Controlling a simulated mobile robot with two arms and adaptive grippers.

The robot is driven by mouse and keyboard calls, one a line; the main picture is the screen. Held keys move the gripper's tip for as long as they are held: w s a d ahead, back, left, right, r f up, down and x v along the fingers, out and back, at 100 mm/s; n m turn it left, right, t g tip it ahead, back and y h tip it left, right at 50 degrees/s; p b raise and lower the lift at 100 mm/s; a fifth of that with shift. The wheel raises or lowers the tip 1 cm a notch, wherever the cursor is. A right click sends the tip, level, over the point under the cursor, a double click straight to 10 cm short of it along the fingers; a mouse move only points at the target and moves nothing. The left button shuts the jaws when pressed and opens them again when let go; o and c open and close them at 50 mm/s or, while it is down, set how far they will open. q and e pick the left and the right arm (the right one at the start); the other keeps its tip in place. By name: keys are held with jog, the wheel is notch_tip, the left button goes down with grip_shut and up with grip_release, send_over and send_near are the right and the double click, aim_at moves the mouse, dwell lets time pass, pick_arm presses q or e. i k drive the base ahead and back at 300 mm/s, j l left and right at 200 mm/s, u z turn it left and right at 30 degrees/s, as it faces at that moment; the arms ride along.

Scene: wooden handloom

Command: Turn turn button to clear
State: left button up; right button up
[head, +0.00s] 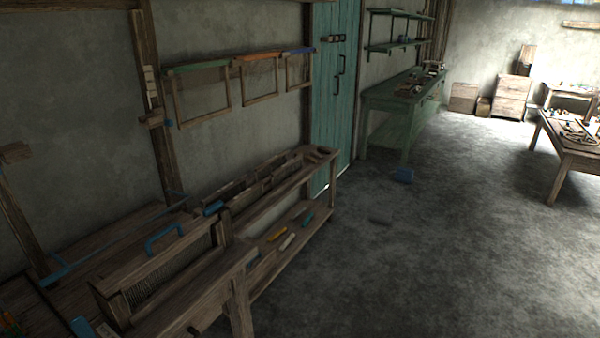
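I cannot clearly make out which part is the turn button. A small wooden block (152,119) sits on the upright post (160,150) at the left, with a small blue piece (169,123) beside it. A teal plank door (335,95) stands shut or nearly so behind the loom, with a dark latch (333,38) and handle (340,70). The wooden loom (160,265) fills the lower left, with a blue handle (164,238) on its upper part. Neither of my grippers shows in the head view.
A long bench (318,160) with a lower shelf (262,250) runs along the wall. Framed pieces (200,92) hang above it. A green workbench (385,105) and a table (570,155) stand farther off.

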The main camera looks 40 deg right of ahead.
aim_at(214, 208)
jog(key=i+l+z, duration=0.7)
jog(key=i+z, duration=0.2)
jog(key=i+l, duration=0.1)
jog(key=i, duration=0.25)
jog(key=i+l, duration=0.15)
jog(key=i, duration=0.15)
